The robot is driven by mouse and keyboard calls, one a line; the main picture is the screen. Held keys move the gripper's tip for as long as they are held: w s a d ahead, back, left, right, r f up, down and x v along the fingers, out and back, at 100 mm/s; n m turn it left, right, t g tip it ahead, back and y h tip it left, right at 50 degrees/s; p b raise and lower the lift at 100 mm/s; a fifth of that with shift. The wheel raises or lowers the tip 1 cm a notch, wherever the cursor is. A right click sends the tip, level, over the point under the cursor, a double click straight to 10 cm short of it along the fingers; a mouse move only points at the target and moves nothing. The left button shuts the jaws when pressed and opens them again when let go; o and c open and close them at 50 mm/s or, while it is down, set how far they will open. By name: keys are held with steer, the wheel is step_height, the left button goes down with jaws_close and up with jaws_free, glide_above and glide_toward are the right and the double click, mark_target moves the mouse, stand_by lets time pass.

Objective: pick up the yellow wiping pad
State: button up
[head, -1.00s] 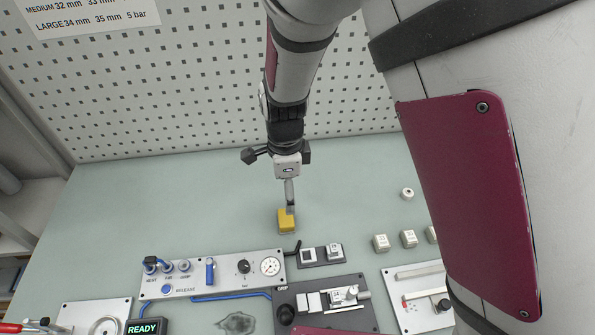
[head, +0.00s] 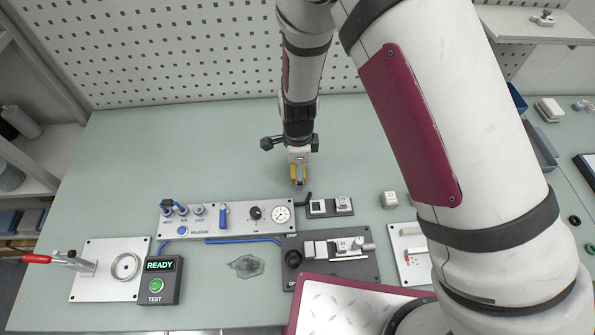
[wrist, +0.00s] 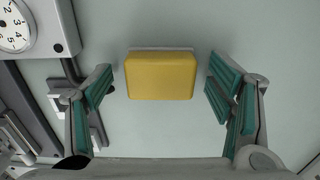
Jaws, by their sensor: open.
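The yellow wiping pad (wrist: 160,76) is a rounded yellow block with a pale edge along its far side. In the wrist view it lies on the bench between the two fingers, with a gap on each side. My gripper (wrist: 161,97) is open, its teal-lined fingers apart and empty. In the head view my gripper (head: 298,180) is low over the bench, behind the control panel. Only parts of the yellow pad (head: 297,172) show there around the fingers. I cannot tell the exact height of the fingertips above the bench.
The control panel (head: 187,224) with a gauge stands just in front of the pad. A dark block holder (head: 318,208) and a white cube (head: 390,199) are to the right. The bench left of the pad is clear.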

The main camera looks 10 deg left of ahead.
steer(key=shift+f, duration=0.15)
steer(key=c, duration=1.3)
steer(key=shift+c, duration=0.2)
step_height(320, 180, up, 10)
steer(key=shift+r+b, duration=0.1)
steer(key=shift+b, duration=0.2)
